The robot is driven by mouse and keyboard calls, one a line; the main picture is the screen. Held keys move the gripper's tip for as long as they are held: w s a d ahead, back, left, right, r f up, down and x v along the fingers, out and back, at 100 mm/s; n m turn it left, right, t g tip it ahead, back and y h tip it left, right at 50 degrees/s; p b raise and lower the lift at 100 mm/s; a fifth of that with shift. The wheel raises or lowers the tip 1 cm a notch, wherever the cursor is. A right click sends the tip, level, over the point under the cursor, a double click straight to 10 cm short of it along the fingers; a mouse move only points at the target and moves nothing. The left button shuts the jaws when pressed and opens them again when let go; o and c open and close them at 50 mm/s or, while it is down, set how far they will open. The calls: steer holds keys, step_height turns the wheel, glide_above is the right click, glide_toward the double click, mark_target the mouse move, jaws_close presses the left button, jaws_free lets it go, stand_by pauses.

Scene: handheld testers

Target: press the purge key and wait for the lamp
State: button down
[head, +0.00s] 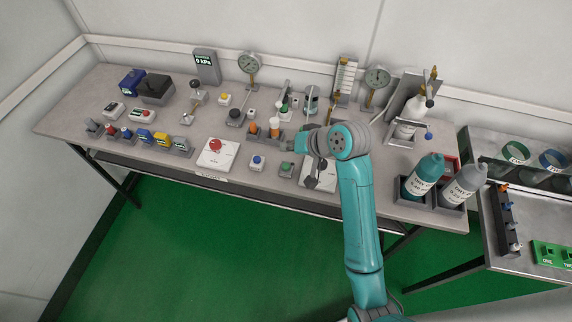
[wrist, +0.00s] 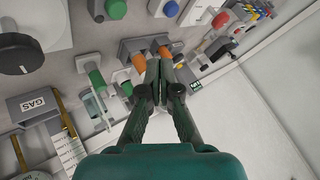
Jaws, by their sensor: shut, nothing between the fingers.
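In the head view several small push buttons sit on the bench: a blue button (head: 257,161), a green button (head: 287,168), a yellow button (head: 224,98) and a red mushroom button (head: 215,144) on a white box. No label reading purge is legible, so I cannot tell which is the purge key or its lamp. My gripper (wrist: 159,62) is shut and empty in the wrist view, its fingertips over the grey rack with orange-topped pieces (wrist: 138,63). The green button (wrist: 115,9) and blue button (wrist: 170,9) lie beyond the fingertips, near the top edge, apart from them.
A grey GAS box (wrist: 33,104) and a green-handled fitting (wrist: 97,79) are left of my fingers. Two bottles, teal (head: 423,176) and grey (head: 463,186), stand at the bench's right end. Gauges (head: 249,64) line the back. Green floor (head: 200,240) is clear in front.

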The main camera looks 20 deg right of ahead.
mark_target(288, 166)
steer(key=shift+f, duration=2.9)
steer(key=shift+f, duration=0.15)
steer(key=shift+f, duration=0.25)
steer(key=shift+f, duration=0.45)
steer(key=shift+r, duration=0.9)
steer(key=shift+r, duration=2.5)
